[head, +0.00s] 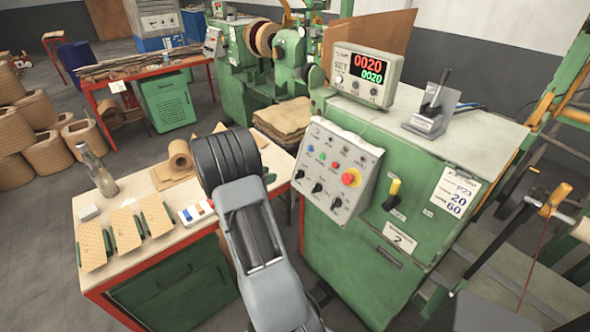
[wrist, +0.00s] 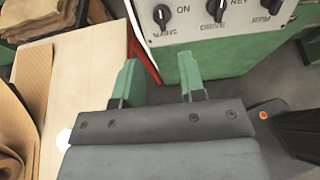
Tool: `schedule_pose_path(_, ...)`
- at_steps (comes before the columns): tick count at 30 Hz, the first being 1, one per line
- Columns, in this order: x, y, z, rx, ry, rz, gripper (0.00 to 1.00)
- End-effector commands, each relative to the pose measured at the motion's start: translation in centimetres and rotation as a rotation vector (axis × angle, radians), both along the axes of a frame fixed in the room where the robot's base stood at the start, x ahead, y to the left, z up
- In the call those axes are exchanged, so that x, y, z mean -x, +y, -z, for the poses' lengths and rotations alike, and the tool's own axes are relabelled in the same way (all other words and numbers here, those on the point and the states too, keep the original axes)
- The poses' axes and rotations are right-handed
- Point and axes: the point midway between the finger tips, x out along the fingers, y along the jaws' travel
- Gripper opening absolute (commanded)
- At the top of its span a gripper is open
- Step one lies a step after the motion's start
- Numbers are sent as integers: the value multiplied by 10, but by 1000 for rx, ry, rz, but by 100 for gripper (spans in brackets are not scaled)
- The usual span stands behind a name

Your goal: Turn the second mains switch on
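The green machine (head: 350,262) carries a plate reading "2" and a sloped grey control panel (head: 335,165). Its lower row has black knobs. The leftmost, the mains knob (head: 299,174), also shows at the top of the wrist view (wrist: 162,16), above the word MAINS and left of ON. Its white mark looks roughly upright; its exact setting is hard to read. My gripper (wrist: 158,82) has its two green fingers apart with nothing between them. The fingers are below the panel in the wrist view, apart from the knob.
Beside the mains knob are the drive knob (wrist: 213,10) and the RPM knob (wrist: 261,6). A red emergency button (head: 350,177) and a yellow-tipped lever (head: 393,190) are to the right. A wooden-topped bench (head: 133,250) with a bottle (head: 97,170) stands left.

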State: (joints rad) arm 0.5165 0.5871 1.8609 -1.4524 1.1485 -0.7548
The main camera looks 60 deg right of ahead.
Motion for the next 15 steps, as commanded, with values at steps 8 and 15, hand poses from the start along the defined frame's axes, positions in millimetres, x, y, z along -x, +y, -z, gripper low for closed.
schedule_pose_path(8, 16, -44, 18, 0, 8, 2, 37)
schedule_pose_path(15, 29, -82, 35, -1, 6, 3, 37)
